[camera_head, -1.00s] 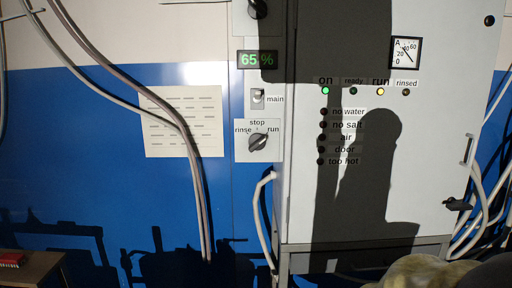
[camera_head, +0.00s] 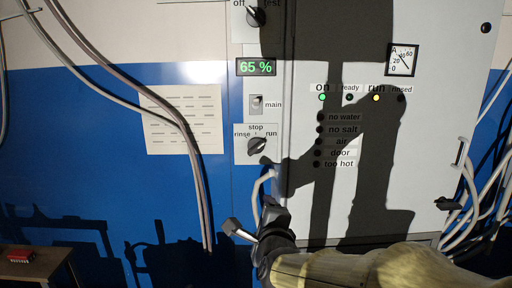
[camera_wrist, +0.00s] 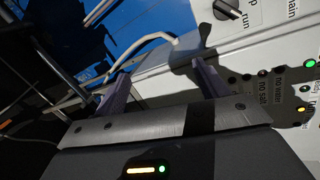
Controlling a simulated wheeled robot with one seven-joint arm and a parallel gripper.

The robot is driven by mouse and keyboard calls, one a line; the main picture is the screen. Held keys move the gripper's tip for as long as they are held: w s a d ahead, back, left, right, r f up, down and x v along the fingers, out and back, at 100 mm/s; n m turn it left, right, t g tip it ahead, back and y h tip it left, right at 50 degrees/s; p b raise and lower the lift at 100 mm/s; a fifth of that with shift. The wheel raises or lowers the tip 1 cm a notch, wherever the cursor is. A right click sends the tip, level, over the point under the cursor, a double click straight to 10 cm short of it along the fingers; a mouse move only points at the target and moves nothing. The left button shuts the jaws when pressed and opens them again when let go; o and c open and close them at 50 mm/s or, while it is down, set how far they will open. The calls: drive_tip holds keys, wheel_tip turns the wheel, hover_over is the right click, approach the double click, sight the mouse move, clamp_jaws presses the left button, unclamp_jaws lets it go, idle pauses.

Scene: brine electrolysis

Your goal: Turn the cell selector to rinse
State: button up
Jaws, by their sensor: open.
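The cell selector (camera_head: 257,146) is a dark round knob on a white plate, labelled rinse at left, stop at top and run at right. Its pointer appears to lean up and right toward run. In the wrist view the knob (camera_wrist: 228,10) shows at the top edge, partly cut off. My gripper (camera_head: 272,203) is below the selector in the head view, apart from it. In the wrist view its two fingers (camera_wrist: 160,86) are spread with nothing between them, and the knob lies beyond and right of them.
A white bent pipe or handle (camera_head: 257,195) stands just below the selector, close to my gripper. The main switch (camera_head: 257,101) and a 65 % display (camera_head: 256,67) sit above. An off/test knob (camera_head: 256,16) is higher. The cabinet (camera_head: 440,130) is at right; cables (camera_head: 186,130) hang at left.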

sight(256, 150)
wheel_tip(256, 150, up, 10)
drive_tip(key=a+m+t+h+p, duration=0.1)
drive_tip(key=m+t, duration=0.2)
drive_tip(key=m, duration=0.5)
drive_tip(key=shift+s+f+h, duration=0.15)
drive_tip(key=shift+s+h, duration=0.15)
drive_tip(key=shift+s, duration=0.05)
drive_tip(key=shift+w, duration=0.1)
drive_tip(key=w+p, duration=0.8)
drive_tip(key=w, duration=0.8)
drive_tip(key=shift+w+a, duration=0.1)
drive_tip(key=shift+w, duration=0.55)
